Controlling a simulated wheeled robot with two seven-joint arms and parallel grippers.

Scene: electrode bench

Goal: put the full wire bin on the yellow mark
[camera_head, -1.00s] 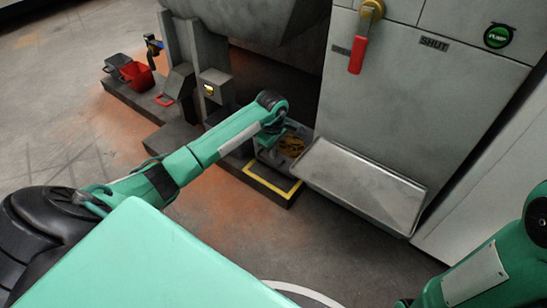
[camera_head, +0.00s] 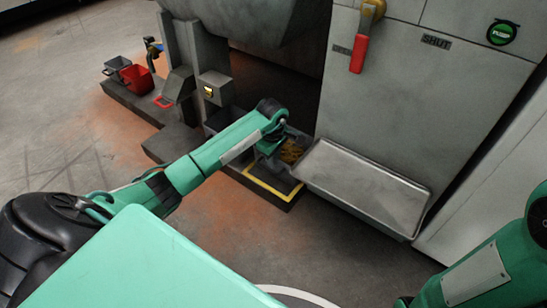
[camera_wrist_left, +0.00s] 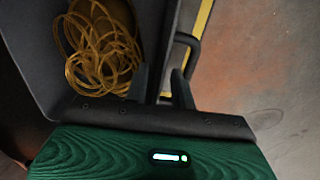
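The grey wire bin (camera_head: 297,143) holds a tangle of yellow wire and stands at the back edge of the yellow mark (camera_head: 257,187), a yellow outline on a low dark plinth. The bin (camera_wrist_left: 40,60) and its wire coil (camera_wrist_left: 100,50) fill the upper left of the left wrist view. My left gripper (camera_wrist_left: 162,80) is at the bin's rim. Its fingers stand apart, one on each side of the wall, with a dark handle (camera_wrist_left: 194,47) beside the outer finger. The arm partly hides the bin in the head view. My right gripper is out of view.
A sloping metal tray (camera_head: 365,190) is close on the right of the bin. A grey box (camera_head: 213,88) on a post stands behind my left arm. A red bin (camera_head: 137,78) and a grey bin (camera_head: 117,66) stand far left. The floor in front is clear.

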